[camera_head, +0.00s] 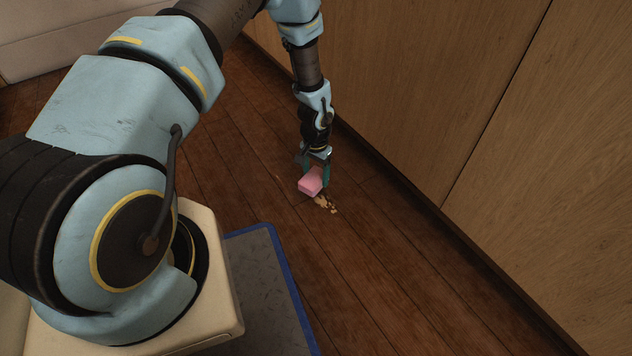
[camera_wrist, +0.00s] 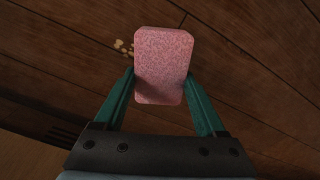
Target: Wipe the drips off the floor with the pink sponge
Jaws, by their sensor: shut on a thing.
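The pink sponge (camera_head: 311,181) is held between the green fingers of my gripper (camera_head: 314,170), just over the wooden floor. I cannot tell whether the sponge touches the floor. In the wrist view the sponge (camera_wrist: 163,65) sits upright in the picture between the two fingertips of my gripper (camera_wrist: 160,80). The drips (camera_head: 327,204) are a small tan patch of spots on the floor, right beside the sponge on its near side. In the wrist view some drips (camera_wrist: 124,47) show at the sponge's left edge; the sponge may hide others.
Wooden cabinet fronts (camera_head: 440,90) run along the right, close to my gripper. A grey mat with a blue border (camera_head: 272,285) lies on the floor at the lower middle. The brown plank floor (camera_head: 375,270) between mat and cabinets is clear.

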